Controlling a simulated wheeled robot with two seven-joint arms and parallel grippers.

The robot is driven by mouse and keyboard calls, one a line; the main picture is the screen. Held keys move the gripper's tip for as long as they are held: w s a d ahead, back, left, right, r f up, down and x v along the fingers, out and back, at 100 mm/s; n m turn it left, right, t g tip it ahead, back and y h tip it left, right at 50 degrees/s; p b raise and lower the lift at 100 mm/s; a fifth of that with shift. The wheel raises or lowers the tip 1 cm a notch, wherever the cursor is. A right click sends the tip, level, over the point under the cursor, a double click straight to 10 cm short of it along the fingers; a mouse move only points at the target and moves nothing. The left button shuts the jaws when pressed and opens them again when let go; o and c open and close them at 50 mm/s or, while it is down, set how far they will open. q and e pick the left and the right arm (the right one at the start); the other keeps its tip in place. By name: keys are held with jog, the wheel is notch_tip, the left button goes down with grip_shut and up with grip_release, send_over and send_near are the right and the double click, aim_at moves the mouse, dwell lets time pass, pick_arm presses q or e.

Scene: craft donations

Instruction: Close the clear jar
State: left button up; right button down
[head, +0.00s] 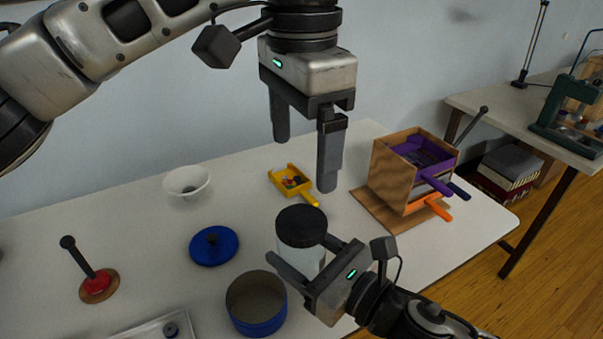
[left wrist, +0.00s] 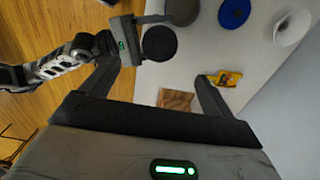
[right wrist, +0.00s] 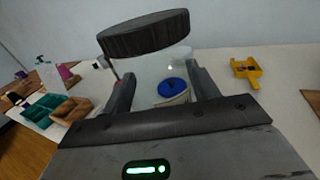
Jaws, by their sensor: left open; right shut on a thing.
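The clear jar (head: 302,262) stands upright near the table's front edge, with a black ridged lid (head: 301,226) over its mouth. My right gripper (head: 298,248) is shut around the jar's body below the lid. In the right wrist view the lid (right wrist: 145,38) looks slightly tilted above the see-through body (right wrist: 165,68); I cannot tell whether it is fully seated. My left gripper (head: 304,165) is open and empty, pointing down well above the lid. The left wrist view shows the lid's round dark top (left wrist: 159,44) beyond the open fingers.
An open blue tin (head: 257,318) stands just left of the jar, with its blue lid (head: 214,246) behind. A red-based stand (head: 97,285) is at left.

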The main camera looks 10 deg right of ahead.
pick_arm(q)
jog(key=shift+r, duration=0.65)
jog(key=shift+f, duration=0.1)
